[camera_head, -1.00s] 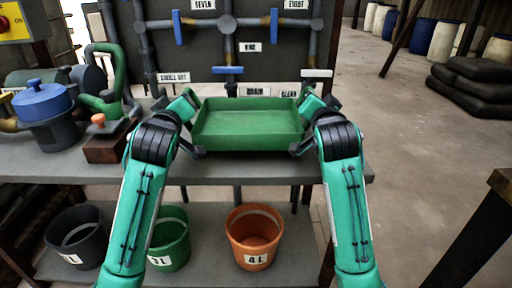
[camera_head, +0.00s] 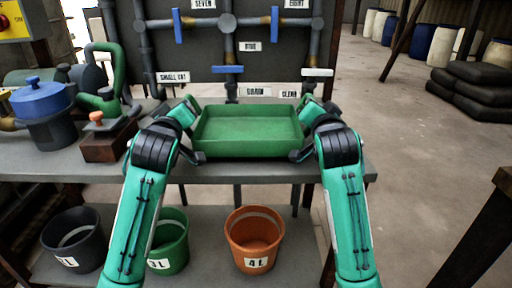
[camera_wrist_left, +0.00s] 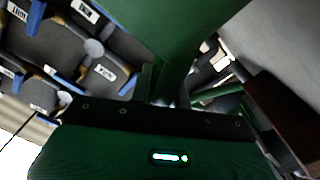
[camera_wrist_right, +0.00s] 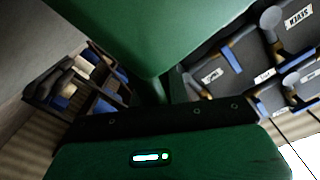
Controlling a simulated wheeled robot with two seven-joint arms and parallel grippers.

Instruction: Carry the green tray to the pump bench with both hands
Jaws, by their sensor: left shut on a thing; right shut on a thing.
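The green tray (camera_head: 248,131) is level and empty at the right part of the pump bench (camera_head: 230,174), low over its top or on it; I cannot tell if it touches. My left gripper (camera_head: 194,130) is shut on the tray's left side and my right gripper (camera_head: 302,130) is shut on its right side. The tray's underside and wall fill much of the left wrist view (camera_wrist_left: 190,35) and the right wrist view (camera_wrist_right: 150,35). The fingertips are mostly hidden by the wrists and the tray.
A blue-lidded pot (camera_head: 43,108), a green pump (camera_head: 105,85) and a brown block (camera_head: 108,142) stand on the bench left of the tray. Labelled pipes with valves (camera_head: 228,70) rise behind it. An orange bucket (camera_head: 254,238) and other buckets sit on the lower shelf.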

